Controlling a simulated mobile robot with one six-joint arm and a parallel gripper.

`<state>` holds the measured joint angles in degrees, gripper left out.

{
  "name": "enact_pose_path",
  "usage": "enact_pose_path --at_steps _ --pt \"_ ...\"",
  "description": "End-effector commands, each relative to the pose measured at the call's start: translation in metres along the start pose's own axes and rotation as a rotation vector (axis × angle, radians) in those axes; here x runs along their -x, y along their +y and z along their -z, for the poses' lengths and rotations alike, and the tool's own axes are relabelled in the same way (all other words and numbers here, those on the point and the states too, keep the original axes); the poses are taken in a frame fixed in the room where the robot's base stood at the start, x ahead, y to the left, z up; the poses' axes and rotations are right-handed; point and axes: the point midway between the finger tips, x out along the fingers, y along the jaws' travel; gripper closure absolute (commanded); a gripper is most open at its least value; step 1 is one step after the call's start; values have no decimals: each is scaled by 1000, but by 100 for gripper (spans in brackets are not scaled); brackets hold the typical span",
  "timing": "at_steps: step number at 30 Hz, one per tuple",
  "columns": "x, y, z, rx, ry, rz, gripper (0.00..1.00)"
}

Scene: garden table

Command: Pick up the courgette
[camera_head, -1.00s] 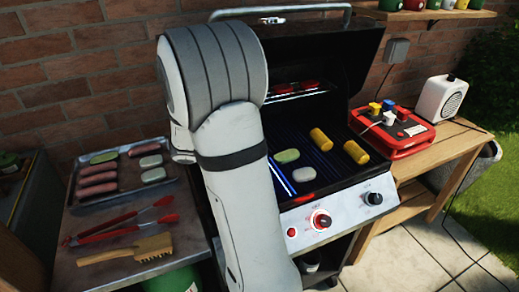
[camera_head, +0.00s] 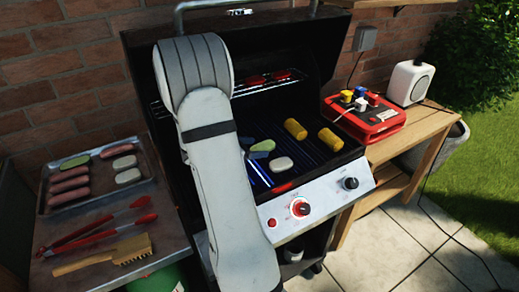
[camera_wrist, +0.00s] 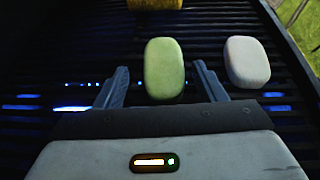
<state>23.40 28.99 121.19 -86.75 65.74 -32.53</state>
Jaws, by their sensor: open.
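The courgette (camera_head: 263,146), a pale green rounded piece, lies on the grill grate towards its left side in the head view. In the wrist view the courgette (camera_wrist: 164,68) is upright in the picture, its lower part in the gap between my fingers. My gripper (camera_wrist: 158,73) is open, one finger to each side of it, with a gap visible on both sides. In the head view my arm hides most of the gripper; only a bluish fingertip shows beside the courgette. Another green piece (camera_head: 75,162) lies on the tray at the left.
A white piece (camera_wrist: 247,61) lies close to the right finger. Yellow corn pieces (camera_head: 330,139) lie farther along the grate (camera_head: 300,158). Red items sit on the raised rack (camera_head: 262,88). The tray (camera_head: 62,204) holds sausages and other pieces. Tongs (camera_head: 100,232) and a brush (camera_head: 130,249) lie in front of it.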

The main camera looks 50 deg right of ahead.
Motion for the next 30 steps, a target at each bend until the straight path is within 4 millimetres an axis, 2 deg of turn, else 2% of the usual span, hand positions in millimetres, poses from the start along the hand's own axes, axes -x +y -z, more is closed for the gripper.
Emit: enact_pose_path --at_steps 5,22,30 --pt "0 0 0 0 0 0 38" --pt "0 0 0 -1 1 1 84" --pt "1 0 -4 -2 0 1 84"
